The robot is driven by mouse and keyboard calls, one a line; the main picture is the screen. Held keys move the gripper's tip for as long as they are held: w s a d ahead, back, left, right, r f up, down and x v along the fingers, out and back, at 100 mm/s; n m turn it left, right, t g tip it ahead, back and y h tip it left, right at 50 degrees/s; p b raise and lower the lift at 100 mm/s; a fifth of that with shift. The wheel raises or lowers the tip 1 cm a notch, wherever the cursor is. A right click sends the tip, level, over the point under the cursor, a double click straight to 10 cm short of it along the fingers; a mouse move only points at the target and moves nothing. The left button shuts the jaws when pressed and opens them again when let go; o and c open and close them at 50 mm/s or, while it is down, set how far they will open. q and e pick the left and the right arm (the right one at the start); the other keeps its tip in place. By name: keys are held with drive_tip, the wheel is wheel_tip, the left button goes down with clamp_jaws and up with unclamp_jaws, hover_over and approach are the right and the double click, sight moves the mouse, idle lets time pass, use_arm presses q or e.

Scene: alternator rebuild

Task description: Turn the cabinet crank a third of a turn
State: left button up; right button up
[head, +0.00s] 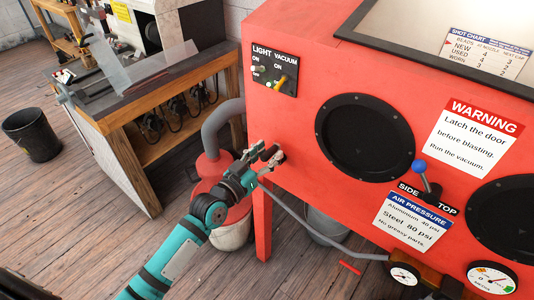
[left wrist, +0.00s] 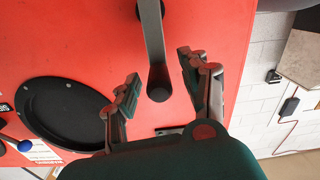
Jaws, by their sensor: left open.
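The crank (left wrist: 154,45) shows in the left wrist view as a grey arm against the red cabinet front, with a dark round handle end (left wrist: 158,95) facing the camera. My left gripper (left wrist: 158,80) is open, with one finger on each side of the crank handle. A gap shows on both sides, and I cannot tell how deep the handle sits between the fingers. In the head view my left gripper (head: 264,157) is at the left end of the red cabinet (head: 300,125) and hides most of the crank. My right gripper is not in view.
The cabinet has round black ports (head: 365,137), a light and vacuum switch panel (head: 274,69), a blue-knobbed lever (head: 420,167) and pressure gauges (head: 490,279). A red vacuum canister (head: 208,170) stands close behind my left gripper. A wooden bench (head: 150,110) is at the left.

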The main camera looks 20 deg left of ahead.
use_arm(q)
drive_tip(key=c, duration=0.9)
clamp_jaws()
drive_tip(key=shift+w, duration=0.1)
